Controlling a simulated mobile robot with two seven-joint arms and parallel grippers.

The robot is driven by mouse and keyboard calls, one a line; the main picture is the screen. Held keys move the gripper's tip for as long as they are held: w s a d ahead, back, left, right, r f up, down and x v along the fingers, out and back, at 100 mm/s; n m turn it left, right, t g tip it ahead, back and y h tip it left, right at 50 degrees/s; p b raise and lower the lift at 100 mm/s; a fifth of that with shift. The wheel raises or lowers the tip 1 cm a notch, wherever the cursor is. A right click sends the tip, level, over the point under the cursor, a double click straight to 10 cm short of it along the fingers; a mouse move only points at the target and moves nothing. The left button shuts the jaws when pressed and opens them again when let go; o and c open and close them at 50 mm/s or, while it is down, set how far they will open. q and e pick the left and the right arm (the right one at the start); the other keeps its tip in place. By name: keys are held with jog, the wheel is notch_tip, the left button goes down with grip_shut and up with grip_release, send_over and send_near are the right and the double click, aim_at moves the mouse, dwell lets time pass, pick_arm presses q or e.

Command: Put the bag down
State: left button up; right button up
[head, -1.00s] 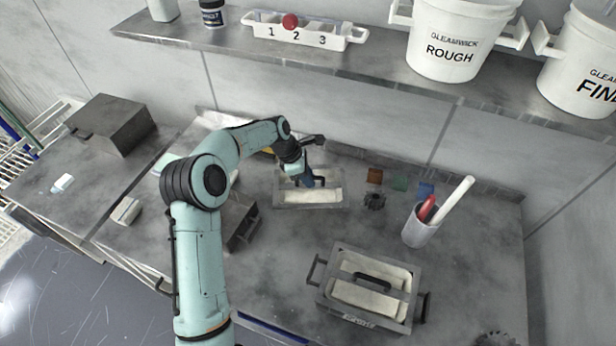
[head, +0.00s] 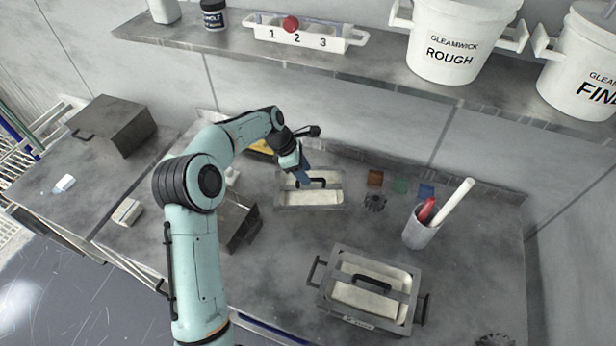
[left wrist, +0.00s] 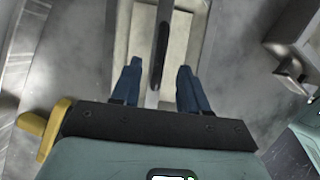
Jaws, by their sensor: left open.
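I cannot tell the exact height of the fingertips above the handle. My right gripper is not in view.
A second grey frame (head: 322,300) with a cream block and handle stands at the front right. A cup (head: 420,228) holding a red and a white stick stands right of the bag. Grey boxes are at left. A shelf with white buckets (head: 447,65) runs above.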

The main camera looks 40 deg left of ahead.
pick_arm(q)
jog(key=v, duration=0.8)
jog(key=shift+p, duration=0.35)
jog(key=shift+s+r, duration=0.1)
